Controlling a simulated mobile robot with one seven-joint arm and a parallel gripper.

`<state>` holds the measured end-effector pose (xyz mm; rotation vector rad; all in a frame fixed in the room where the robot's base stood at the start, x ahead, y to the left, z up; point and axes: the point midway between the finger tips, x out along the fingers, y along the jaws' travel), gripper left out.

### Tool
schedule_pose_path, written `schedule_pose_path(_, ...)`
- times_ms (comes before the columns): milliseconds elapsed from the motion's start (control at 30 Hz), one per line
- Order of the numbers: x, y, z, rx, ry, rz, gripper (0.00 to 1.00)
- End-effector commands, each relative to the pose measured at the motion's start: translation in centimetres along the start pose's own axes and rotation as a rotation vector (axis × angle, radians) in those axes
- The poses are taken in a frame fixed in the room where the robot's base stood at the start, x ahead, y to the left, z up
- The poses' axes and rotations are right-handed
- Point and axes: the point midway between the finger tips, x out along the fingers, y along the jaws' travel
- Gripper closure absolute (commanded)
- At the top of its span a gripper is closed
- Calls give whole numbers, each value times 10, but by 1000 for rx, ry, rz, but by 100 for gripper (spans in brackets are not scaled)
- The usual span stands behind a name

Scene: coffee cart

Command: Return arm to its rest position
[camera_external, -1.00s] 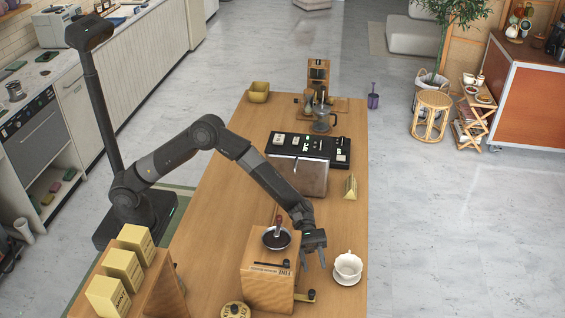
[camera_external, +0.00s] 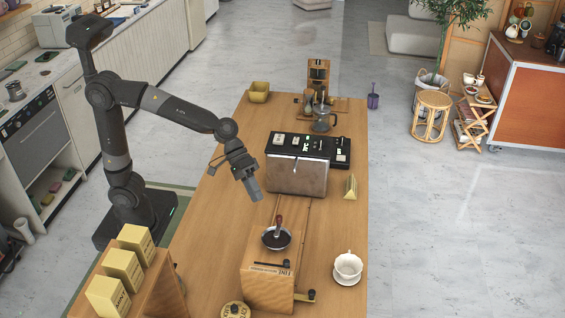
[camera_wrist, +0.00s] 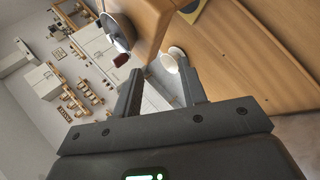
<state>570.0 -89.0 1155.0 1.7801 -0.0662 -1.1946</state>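The white cup (camera_wrist: 169,62) shows beyond the fingers, at a distance. It also shows in the external view (camera_external: 348,264), upright on its saucer.
A wooden coffee grinder (camera_external: 268,285) with a dark bowl stands in front of my gripper. A coffee machine (camera_external: 297,175) stands to its right. Yellow boxes (camera_external: 122,270) sit on a wooden rack at the lower left. The table between my arm and the machine is clear.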

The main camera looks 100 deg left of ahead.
Motion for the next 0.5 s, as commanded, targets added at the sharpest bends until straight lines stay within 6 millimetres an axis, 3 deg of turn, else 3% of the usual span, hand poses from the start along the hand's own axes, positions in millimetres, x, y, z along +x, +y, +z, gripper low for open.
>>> schedule_pose_path(200, -54, -39, 57, 255, 21, -144, 61)
schedule_pose_path(500, -118, -114, 115, 569, 56, -355, 61)
